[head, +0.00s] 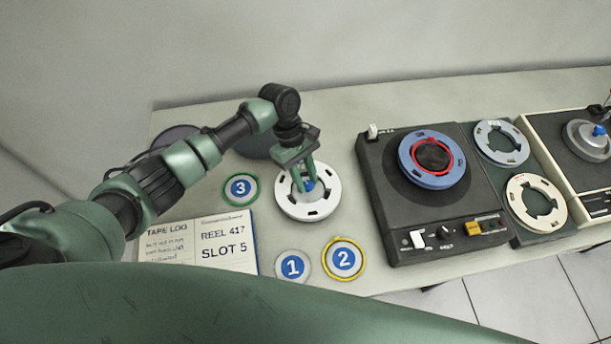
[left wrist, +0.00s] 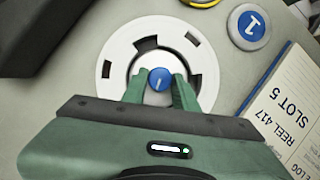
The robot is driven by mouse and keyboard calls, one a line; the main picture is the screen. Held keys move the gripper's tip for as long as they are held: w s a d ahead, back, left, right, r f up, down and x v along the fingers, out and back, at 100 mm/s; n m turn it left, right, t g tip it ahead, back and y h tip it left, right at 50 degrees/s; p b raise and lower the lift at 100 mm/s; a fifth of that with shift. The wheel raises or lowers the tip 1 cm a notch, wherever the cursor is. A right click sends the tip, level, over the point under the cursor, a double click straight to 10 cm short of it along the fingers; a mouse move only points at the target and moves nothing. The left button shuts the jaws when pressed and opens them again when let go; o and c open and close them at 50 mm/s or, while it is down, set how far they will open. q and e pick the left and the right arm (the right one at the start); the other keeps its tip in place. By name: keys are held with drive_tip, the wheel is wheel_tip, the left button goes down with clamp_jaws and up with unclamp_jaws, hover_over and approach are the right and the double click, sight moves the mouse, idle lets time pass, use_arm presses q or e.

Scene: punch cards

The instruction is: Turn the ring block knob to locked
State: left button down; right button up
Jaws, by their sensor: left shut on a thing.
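The ring block is a white slotted ring (head: 318,207) lying flat on the table near the middle of the head view. It also shows in the left wrist view (left wrist: 117,52). A small blue knob (head: 309,184) stands at its centre. In the left wrist view the knob (left wrist: 160,77) shows a short pale line on its top, running towards the lower edge. My left gripper (head: 304,186) points down over the ring, its green fingers shut on the knob from both sides. Locked or unlocked markings are not readable. My right gripper is not in view.
Discs numbered 3 (head: 241,188), 1 (head: 292,266) and 2 (head: 344,259) lie around the ring. An open tape log (head: 228,243) reads REEL 417, SLOT 5. A dark tape deck (head: 405,225) with a blue reel (head: 446,174) stands right, beside a tray of two pale rings (head: 535,202).

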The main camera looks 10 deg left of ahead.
use_arm(q)
drive_tip(key=m, duration=0.2)
drive_tip(key=m+g+y, duration=0.1)
drive_tip(key=m, duration=0.1)
drive_tip(key=shift+w+d+m, duration=0.15)
drive_tip(key=shift+d+m, duration=0.05)
drive_tip(key=shift+m, duration=0.1)
drive_tip(key=m+y, duration=0.1)
drive_tip(key=m, duration=0.1)
drive_tip(key=m+g, duration=0.1)
drive_tip(key=m, duration=0.1)
drive_tip(key=shift+d+y, duration=0.15)
drive_tip(key=shift+y, duration=0.25)
drive_tip(key=shift+m+y, duration=0.5)
drive_tip(key=shift+m, duration=0.7)
drive_tip(key=c, duration=1.1)
unclamp_jaws()
drive_tip(key=shift+r, duration=0.1)
